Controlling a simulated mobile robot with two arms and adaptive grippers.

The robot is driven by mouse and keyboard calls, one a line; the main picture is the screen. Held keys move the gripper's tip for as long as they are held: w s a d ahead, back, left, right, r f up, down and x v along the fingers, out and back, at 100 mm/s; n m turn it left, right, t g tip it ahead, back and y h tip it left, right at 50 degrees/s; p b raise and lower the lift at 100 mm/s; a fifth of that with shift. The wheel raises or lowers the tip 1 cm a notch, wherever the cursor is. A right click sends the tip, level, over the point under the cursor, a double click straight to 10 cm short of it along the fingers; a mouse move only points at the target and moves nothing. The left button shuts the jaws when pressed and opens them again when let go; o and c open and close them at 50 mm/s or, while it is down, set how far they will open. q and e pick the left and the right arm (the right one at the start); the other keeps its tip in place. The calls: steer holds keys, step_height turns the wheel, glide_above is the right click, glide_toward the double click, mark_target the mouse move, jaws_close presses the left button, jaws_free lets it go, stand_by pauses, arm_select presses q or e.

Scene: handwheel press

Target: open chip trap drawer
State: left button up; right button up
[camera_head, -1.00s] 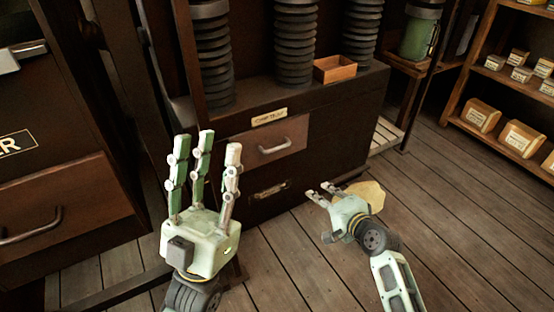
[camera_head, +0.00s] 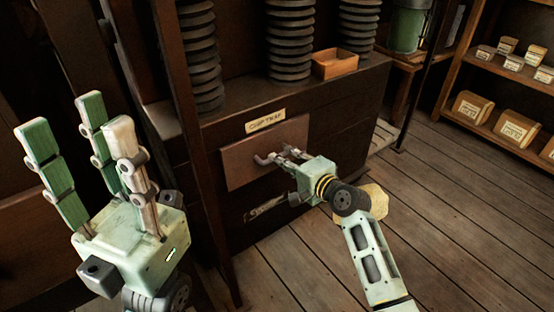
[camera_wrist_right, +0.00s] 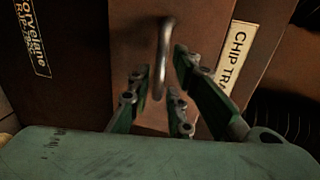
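The chip trap drawer (camera_head: 238,164) has a brown front in a dark cabinet, under a label (camera_head: 266,121) reading "CHIP TRAP". Its curved metal handle (camera_head: 264,159) is partly hidden by my right gripper (camera_head: 283,157) in the head view. In the right wrist view the handle (camera_wrist_right: 163,60) reaches between the spread fingers of my right gripper (camera_wrist_right: 160,98). The fingers are open around its near end; contact is not clear. The drawer looks closed or nearly so. My left gripper (camera_head: 85,125) is open and empty, fingers up, at the left.
A second label plate or handle (camera_head: 267,207) is lower on the cabinet. Black ribbed columns (camera_head: 289,40) and an open wooden box (camera_head: 335,63) stand on the cabinet top. A dark post (camera_head: 185,130) rises left of the drawer. The plank floor (camera_head: 460,210) is clear at right.

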steer(key=shift+b+x, duration=0.6)
steer(key=shift+x, duration=1.1)
jaws_close()
